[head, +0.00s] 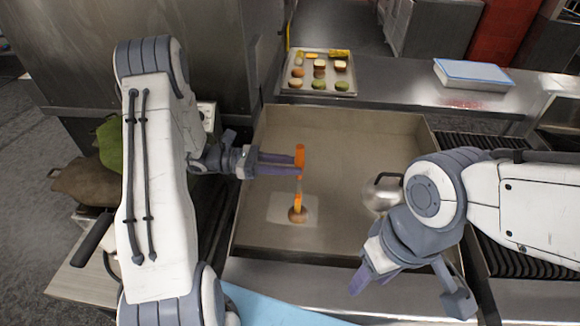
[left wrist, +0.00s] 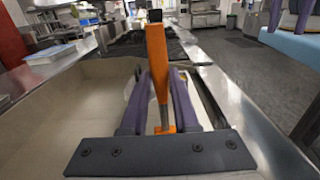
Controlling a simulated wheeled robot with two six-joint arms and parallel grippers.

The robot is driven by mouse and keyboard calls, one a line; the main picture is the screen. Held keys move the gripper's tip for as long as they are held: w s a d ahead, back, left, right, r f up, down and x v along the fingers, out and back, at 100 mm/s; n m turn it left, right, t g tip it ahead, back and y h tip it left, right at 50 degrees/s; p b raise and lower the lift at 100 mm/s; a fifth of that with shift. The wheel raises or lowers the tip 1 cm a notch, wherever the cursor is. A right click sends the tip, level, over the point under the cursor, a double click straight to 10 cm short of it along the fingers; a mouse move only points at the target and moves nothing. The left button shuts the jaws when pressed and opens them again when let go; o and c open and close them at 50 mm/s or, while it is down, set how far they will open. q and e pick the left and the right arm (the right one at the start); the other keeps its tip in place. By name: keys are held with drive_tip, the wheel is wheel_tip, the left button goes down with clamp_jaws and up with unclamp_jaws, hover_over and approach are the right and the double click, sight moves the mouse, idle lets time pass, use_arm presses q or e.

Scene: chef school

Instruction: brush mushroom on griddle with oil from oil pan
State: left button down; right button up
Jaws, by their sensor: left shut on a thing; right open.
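My left gripper (head: 290,165) is shut on the orange handle of a brush (head: 300,153). The brush hangs upright, and its lower end meets a small brown mushroom (head: 297,216) on the griddle (head: 350,140); I cannot tell whether they touch or the brush is just above. The brush (left wrist: 158,65) also stands between the purple fingers in the left wrist view, where the mushroom is hidden. A rounded metal vessel (head: 380,193), perhaps the oil pan, sits at the griddle's right, partly hidden by my right arm. My right gripper (head: 408,283) is open and empty at the front right.
A pale rectangular patch (head: 279,208) lies around the mushroom. A tray (head: 318,88) of buns and other food stands behind the griddle. A white-and-blue box (head: 472,74) lies on the back counter. The griddle's rear and middle are clear; its raised walls surround it.

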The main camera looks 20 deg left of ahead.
wheel_tip(320, 180, up, 7)
drive_tip(key=p, duration=0.7)
idle(0.6)
